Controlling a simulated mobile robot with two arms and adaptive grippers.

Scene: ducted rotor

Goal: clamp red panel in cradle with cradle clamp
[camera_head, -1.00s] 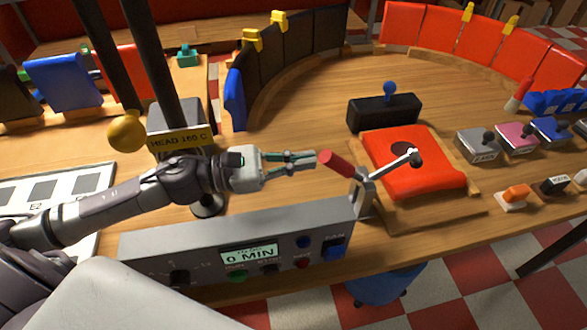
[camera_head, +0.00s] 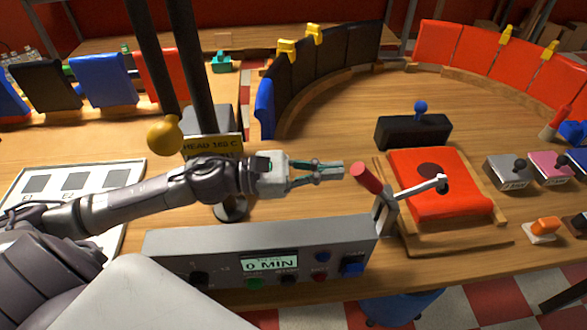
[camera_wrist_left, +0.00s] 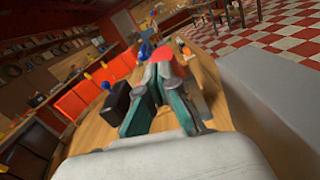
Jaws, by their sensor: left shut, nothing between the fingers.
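The red panel (camera_head: 465,209) lies flat in the wooden cradle (camera_head: 425,241), with a dark round patch on top. The cradle clamp (camera_head: 386,213) stands at the cradle's left edge. Its red handle (camera_head: 367,178) leans up and left, and its metal arm reaches over the panel to a dark tip. I cannot tell whether the tip presses on the panel. My left gripper (camera_head: 338,168) is shut and empty, its fingertips just left of the red handle with a small gap. Its teal fingers (camera_wrist_left: 160,105) show in the left wrist view, with something red beyond them. My right gripper is not in view.
A grey control box (camera_head: 200,243) reading 0 MIN stands in front, below my left arm. A black block with a blue knob (camera_head: 413,131) is behind the cradle. Small switch boxes (camera_head: 507,171) stand to the right. A curved row of dark panels (camera_head: 325,60) is behind.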

